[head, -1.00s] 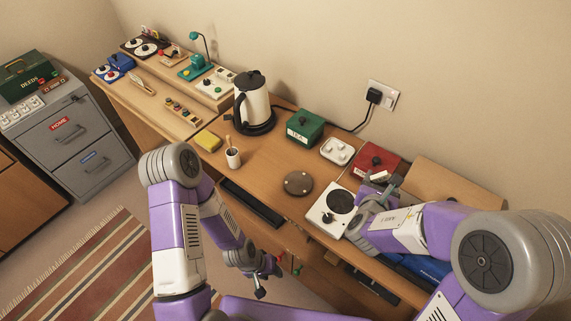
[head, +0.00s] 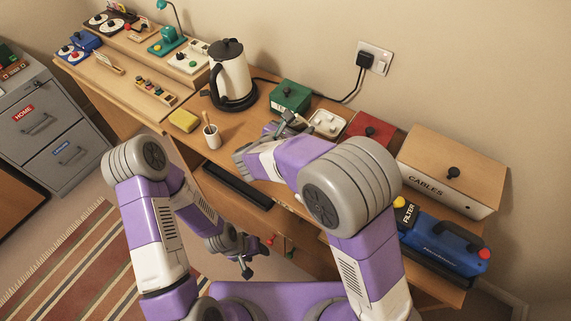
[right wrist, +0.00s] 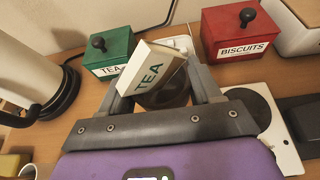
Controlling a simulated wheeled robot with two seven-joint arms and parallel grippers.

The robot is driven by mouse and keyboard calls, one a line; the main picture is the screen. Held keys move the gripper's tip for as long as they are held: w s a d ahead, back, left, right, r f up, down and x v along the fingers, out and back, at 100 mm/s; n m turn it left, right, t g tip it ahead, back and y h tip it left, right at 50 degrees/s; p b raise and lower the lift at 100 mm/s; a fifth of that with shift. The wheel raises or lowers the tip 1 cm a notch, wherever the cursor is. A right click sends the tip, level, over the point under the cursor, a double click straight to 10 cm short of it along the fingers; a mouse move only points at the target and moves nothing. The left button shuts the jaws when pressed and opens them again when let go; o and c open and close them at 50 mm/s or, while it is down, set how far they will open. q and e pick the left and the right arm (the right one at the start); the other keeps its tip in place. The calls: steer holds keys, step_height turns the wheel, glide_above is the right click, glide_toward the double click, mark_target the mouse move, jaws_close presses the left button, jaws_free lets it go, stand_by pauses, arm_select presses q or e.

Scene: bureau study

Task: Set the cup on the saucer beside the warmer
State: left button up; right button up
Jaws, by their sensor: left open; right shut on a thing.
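My right gripper (right wrist: 160,82) is shut on a white box-like packet marked TEA (right wrist: 150,70), held tilted between the fingers. Behind and below it is a dark brown round disc (right wrist: 172,98), perhaps the saucer; whether they touch I cannot tell. The warmer, a white plate with a black disc (right wrist: 250,104), lies to the right in the right wrist view; my arm hides it in the head view. There my right gripper (head: 286,124) is over the desk's middle. My left gripper (head: 250,260) is open and empty before the desk. A white cup (head: 211,137) holds wooden sticks.
A kettle (head: 231,78), a green TEA tin (head: 290,97), a white tray (head: 327,123) and a red BISCUITS tin (right wrist: 239,34) line the back. A CABLES box (head: 455,172) and blue FILTER device (head: 440,243) stand right. A yellow sponge (head: 184,121) lies left.

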steer(key=shift+s+a+f, duration=0.1)
steer(key=shift+a+f, duration=0.25)
steer(key=shift+a, duration=0.3)
steer(key=shift+s+a+f, duration=0.1)
steer(key=shift+a+f, duration=0.25)
steer(key=shift+a, duration=0.25)
steer(key=f+b, duration=0.4)
steer(key=f, duration=0.6)
steer(key=shift+a, duration=0.2)
steer(key=shift+f, duration=0.1)
steer(key=shift+f, duration=0.2)
steer(key=o, duration=1.1)
steer(key=shift+r, duration=0.1)
